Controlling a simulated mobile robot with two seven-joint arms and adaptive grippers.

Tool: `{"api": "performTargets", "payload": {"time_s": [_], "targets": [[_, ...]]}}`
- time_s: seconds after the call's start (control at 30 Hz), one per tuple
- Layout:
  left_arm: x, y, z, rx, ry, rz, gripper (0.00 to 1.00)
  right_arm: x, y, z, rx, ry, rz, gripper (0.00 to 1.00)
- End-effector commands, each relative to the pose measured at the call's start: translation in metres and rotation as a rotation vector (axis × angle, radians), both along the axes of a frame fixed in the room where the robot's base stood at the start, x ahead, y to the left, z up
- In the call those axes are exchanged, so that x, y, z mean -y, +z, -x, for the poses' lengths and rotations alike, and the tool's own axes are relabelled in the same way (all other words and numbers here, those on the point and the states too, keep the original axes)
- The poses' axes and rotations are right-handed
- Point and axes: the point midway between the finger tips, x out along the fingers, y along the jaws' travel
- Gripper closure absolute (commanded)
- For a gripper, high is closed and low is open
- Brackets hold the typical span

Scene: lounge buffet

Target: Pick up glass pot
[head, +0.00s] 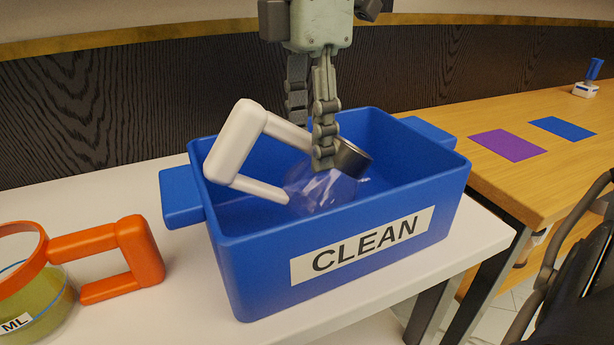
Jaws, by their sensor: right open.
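The glass pot (315,195) lies tilted inside the blue bin labelled CLEAN (245,262). It has a clear body, a dark metallic rim facing right, and a white handle (233,145) that rises over the bin's left wall. My right gripper (312,155) comes down from above into the bin with its fingers pointing down. It is open. Its front finger overlaps the pot near the metallic rim; I cannot tell whether it touches. My left gripper does not show.
A pot with an orange handle (142,250) and greenish contents stands left of the bin on the white table (110,185). A wooden counter at right holds a purple mat (507,145), a blue mat (563,129) and a small blue-and-white object (587,88). A dark chair (580,270) stands at the lower right.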

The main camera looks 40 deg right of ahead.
Motion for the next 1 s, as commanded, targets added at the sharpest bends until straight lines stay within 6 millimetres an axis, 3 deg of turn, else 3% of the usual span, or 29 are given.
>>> {"api": "performTargets", "payload": {"time_s": [0.17,0.53,1.0], "targets": [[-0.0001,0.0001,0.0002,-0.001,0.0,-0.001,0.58,0.0,0.0,0.0,0.0,0.0,0.0,0.53],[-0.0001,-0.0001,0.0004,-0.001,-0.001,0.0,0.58,0.0001,0.0002,0.0001,-0.001,0.0,0.001,0.99],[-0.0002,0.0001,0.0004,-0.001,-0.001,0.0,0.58,-0.0001,0.0008,-0.0001,0.0,0.0,0.0,1.0]]}}
